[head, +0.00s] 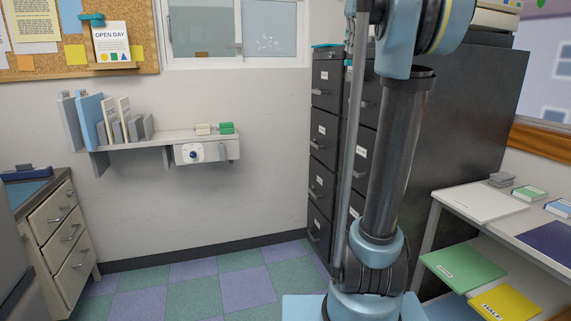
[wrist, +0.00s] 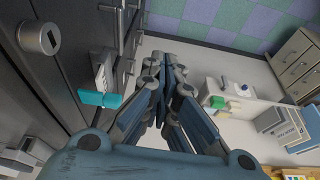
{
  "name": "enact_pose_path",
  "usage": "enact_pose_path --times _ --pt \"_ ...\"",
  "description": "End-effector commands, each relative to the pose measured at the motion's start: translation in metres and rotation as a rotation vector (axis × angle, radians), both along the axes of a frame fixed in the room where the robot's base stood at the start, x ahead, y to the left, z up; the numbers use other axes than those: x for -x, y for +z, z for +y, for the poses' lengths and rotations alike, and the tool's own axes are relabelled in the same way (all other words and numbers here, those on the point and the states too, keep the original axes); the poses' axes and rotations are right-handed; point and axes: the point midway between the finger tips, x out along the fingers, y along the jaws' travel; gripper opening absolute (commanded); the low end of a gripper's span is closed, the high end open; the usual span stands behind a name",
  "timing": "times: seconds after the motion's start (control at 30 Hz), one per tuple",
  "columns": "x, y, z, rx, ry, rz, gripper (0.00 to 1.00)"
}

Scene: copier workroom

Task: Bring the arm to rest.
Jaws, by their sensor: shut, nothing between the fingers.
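My gripper (wrist: 166,68) shows in the wrist view with its blue and grey fingers drawn together, shut and empty. It points towards the wall and floor, with nothing touching its fingertips that I can see. In the head view my arm (head: 390,155) stands upright at right of centre, in front of dark filing cabinets (head: 325,140). Its upper end runs out of the top of the picture, so the gripper is hidden there. The cabinets also show at the left of the wrist view (wrist: 72,45).
A wall shelf (head: 150,138) holds folders and a dial box (head: 194,152). A drawer unit (head: 58,235) stands at left, a white table (head: 470,205) at right. A teal item (wrist: 98,98) is left of my fingers in the wrist view. The checkered floor (head: 200,285) between is clear.

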Motion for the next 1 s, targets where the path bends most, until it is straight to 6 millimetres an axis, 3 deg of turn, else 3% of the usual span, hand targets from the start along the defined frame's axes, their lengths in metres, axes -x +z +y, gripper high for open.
enact_pose_path --times 0.17,0.47,0.77,1.0 --pt "0.028 -0.051 0.008 0.002 -0.026 0.016 0.00" --pt "0.094 -0.171 0.021 0.006 -0.088 0.049 0.00" --pt "0.170 -0.310 0.030 0.014 -0.149 0.078 0.00" --pt "0.237 -0.429 0.033 0.023 -0.200 0.098 0.00"
